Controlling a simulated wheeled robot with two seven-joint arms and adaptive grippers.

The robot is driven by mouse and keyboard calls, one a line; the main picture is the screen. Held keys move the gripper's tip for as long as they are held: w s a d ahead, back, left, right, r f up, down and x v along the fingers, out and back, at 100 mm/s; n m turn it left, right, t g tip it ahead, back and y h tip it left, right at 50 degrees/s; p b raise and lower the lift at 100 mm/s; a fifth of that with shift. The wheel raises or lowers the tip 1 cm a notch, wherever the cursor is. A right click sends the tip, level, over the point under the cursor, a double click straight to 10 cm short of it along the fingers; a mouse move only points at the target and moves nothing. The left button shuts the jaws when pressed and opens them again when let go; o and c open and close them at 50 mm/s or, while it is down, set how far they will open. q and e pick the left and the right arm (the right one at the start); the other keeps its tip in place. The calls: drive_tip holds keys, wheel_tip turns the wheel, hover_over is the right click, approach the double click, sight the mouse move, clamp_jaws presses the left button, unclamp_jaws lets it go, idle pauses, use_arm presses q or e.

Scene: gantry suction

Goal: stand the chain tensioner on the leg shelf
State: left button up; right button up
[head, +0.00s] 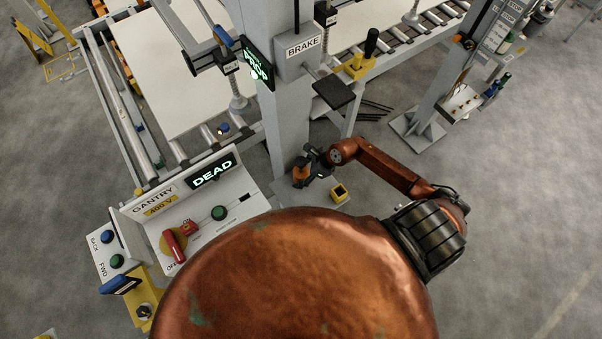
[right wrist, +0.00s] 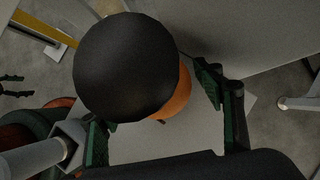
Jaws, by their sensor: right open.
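An orange piece with a black round top (head: 301,171), which I take to be the chain tensioner, stands upright on a small grey shelf (head: 322,202) at the foot of the gantry leg. In the right wrist view, its black top (right wrist: 125,66) hides most of the orange body (right wrist: 180,97). My right gripper (head: 314,163) is at this piece. The wrist view shows its green-padded fingers (right wrist: 160,112) apart, one to each side of the orange body. I cannot tell whether either pad touches it. My left gripper is not in view.
The grey gantry leg (head: 287,120) rises behind. A control panel (head: 205,213) with a red switch and a screen reading DEAD stands at left. Floor at right is open.

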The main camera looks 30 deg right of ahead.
drive_tip(key=b+v, duration=0.1)
drive_tip(key=v, duration=1.1)
